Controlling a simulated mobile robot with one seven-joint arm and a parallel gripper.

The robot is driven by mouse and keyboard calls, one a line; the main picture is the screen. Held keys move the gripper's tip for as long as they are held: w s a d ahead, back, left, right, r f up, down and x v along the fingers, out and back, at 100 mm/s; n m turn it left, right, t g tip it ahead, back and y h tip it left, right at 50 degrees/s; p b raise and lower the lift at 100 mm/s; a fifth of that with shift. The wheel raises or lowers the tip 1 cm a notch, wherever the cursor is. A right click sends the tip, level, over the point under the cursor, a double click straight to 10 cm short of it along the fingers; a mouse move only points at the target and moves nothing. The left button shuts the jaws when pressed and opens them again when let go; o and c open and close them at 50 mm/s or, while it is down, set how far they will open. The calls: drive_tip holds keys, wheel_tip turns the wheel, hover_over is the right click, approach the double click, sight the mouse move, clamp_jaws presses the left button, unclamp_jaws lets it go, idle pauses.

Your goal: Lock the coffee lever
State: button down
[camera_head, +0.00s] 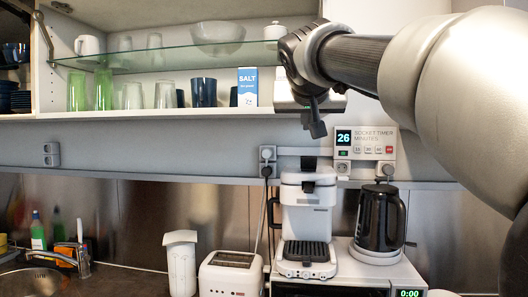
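The white coffee machine (308,222) stands on top of the microwave, with a black drip grate at its base. A small dark part (308,186) shows at the front of its upper head; I cannot tell whether it is the coffee lever or how it is set. My gripper (316,129) hangs above the machine, in front of the upper shelf, with its dark fingers pointing down. It is apart from the machine. Its fingers overlap in this view, so their opening is unclear, and I see nothing held.
A black kettle (381,218) stands close right of the machine. A white toaster (231,273) and a white container (181,262) are to the left. The socket timer (365,143) is on the wall behind. An open cabinet with a glass shelf (160,57) holds cups and glasses above.

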drive_tip(key=shift+s+d, duration=0.1)
drive_tip(key=p, duration=0.2)
hover_over(308, 158)
drive_tip(key=w, duration=0.1)
wheel_tip(308, 158, down, 3)
drive_tip(key=shift+d+f, duration=0.15)
drive_tip(key=s+f+b, duration=0.2)
drive_tip(key=f, duration=0.1)
drive_tip(key=shift+s+a+f, duration=0.1)
drive_tip(key=shift+a, duration=0.1)
drive_tip(key=shift+f, duration=0.15)
